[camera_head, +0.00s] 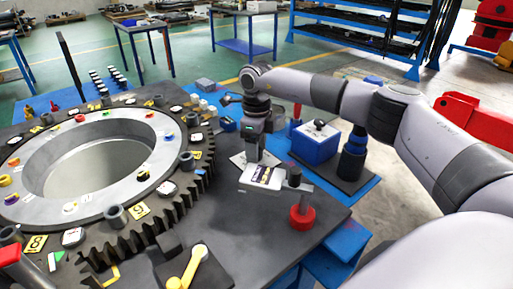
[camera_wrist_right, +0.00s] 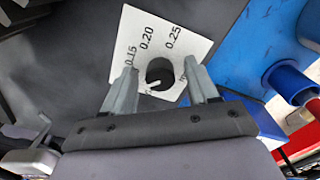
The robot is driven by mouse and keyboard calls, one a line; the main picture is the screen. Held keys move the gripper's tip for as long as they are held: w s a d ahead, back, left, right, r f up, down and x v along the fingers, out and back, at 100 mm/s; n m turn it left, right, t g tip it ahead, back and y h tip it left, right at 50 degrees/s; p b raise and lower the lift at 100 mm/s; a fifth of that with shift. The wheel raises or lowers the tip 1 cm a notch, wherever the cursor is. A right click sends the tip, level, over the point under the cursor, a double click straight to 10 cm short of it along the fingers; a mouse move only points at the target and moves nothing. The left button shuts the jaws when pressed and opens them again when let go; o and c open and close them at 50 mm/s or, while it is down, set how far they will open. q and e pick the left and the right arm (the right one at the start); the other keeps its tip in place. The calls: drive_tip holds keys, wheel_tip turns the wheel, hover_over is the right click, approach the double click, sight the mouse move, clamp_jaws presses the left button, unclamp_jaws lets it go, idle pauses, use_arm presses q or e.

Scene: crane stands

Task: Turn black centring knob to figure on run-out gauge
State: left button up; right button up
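The black centring knob (camera_wrist_right: 160,73) sits on a white dial plate (camera_wrist_right: 190,28) marked 0.15, 0.20 and 0.25; another mark is partly hidden by a finger. A short white pointer shows at the knob's lower left. My right gripper (camera_wrist_right: 160,64) is open, one finger on each side of the knob, with a gap on both sides. In the head view my right gripper (camera_head: 253,152) points down over the plate (camera_head: 238,160) and hides the knob. A pale box with a dark display (camera_head: 262,177), possibly the run-out gauge, lies just in front; its figure is unreadable. My left gripper is not in view.
A large toothed ring (camera_head: 118,150) with small parts and cards fills the left of the dark table. A post with a red base (camera_head: 302,217) stands right of the display box. A blue box (camera_head: 315,145) stands behind. A yellow handle (camera_head: 187,270) is at the front.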

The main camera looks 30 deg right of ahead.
drive_tip(key=shift+r, duration=0.1)
wheel_tip(320, 180, up, 7)
drive_tip(key=shift+b, duration=0.3)
idle(0.6)
